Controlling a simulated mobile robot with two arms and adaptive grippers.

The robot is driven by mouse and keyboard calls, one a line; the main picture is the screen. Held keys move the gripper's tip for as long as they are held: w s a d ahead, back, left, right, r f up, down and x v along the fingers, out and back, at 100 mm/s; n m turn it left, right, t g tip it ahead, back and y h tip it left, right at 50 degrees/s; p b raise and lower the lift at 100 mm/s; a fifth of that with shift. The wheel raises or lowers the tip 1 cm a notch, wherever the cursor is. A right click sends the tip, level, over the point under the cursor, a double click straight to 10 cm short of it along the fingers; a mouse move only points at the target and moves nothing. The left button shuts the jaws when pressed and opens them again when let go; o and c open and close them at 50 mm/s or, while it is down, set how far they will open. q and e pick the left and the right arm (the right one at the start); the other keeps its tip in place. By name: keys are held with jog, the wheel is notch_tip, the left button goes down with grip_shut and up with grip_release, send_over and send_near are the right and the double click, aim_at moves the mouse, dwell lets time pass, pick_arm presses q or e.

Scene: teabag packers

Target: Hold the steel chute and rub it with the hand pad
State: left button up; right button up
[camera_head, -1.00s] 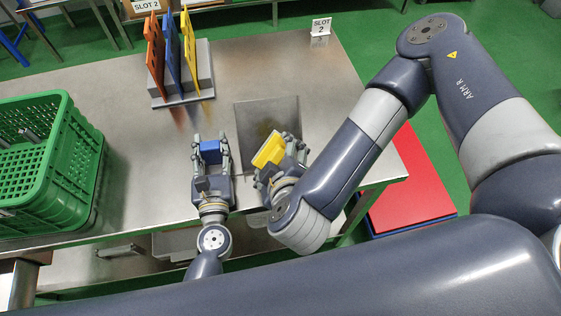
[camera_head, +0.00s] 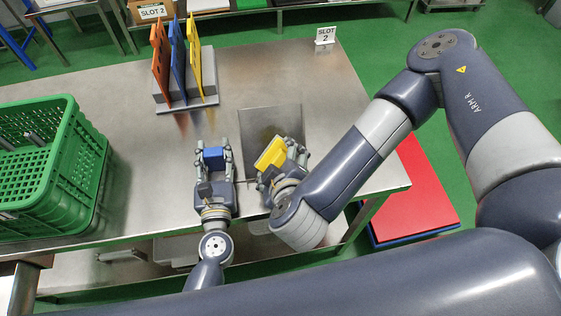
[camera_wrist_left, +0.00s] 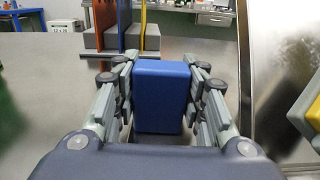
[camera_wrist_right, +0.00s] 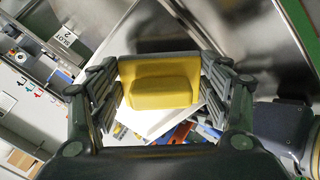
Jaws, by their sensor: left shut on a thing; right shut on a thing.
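The steel chute (camera_head: 268,122) shows as a flat grey metal sheet on the steel table, with its far part uncovered. My left gripper (camera_head: 214,158) is beside its left edge, shut on a blue block (camera_head: 215,153); the block also fills the jaws in the left wrist view (camera_wrist_left: 162,95). Whether the block is joined to the chute I cannot tell. My right gripper (camera_head: 277,163) is shut on the yellow hand pad (camera_head: 270,153), tilted over the chute's near part; the pad also shows in the right wrist view (camera_wrist_right: 160,85). Contact under the pad is hidden.
A green crate (camera_head: 85,165) stands on the table's left. A grey rack (camera_head: 185,92) with orange, blue and yellow boards stands at the back. A slot 2 sign (camera_head: 325,36) stands at the far edge. A red-topped platform (camera_head: 425,190) is right of the table.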

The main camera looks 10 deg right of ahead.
aim_at(278, 145)
jog(key=shift+x, duration=0.95)
jog(key=shift+w+r, duration=0.1)
jog(key=shift+w+d+r, duration=0.1)
jog(key=shift+w+r, duration=1.15)
jog(key=shift+r, duration=0.2)
jog(key=shift+w+d+r, duration=0.1)
jog(key=shift+w+r, duration=1.1)
jog(key=shift+r, duration=0.3)
jog(key=shift+s+a+f, duration=0.15)
jog(key=shift+s+f, duration=0.8)
jog(key=shift+f, duration=0.15)
jog(key=shift+s+f, duration=0.75)
jog(key=shift+f, duration=0.3)
jog(key=shift+s+f, duration=0.75)
jog(key=shift+f, duration=0.25)
jog(key=shift+w+r, duration=0.55)
jog(key=shift+r, duration=0.25)
jog(key=shift+w+r, duration=0.55)
jog(key=shift+r, duration=0.3)
jog(key=shift+w+r, duration=1.3)
jog(key=shift+r, duration=0.25)
jog(key=shift+s+a+f, duration=0.1)
jog(key=shift+s+f, duration=0.7)
jog(key=shift+f, duration=0.25)
jog(key=shift+s+d+f, duration=0.1)
jog(key=shift+s+f, duration=0.75)
jog(key=shift+f, duration=0.25)
jog(key=shift+s+a+f, duration=0.1)
jog(key=shift+s+f, duration=0.7)
jog(key=shift+f, duration=0.25)
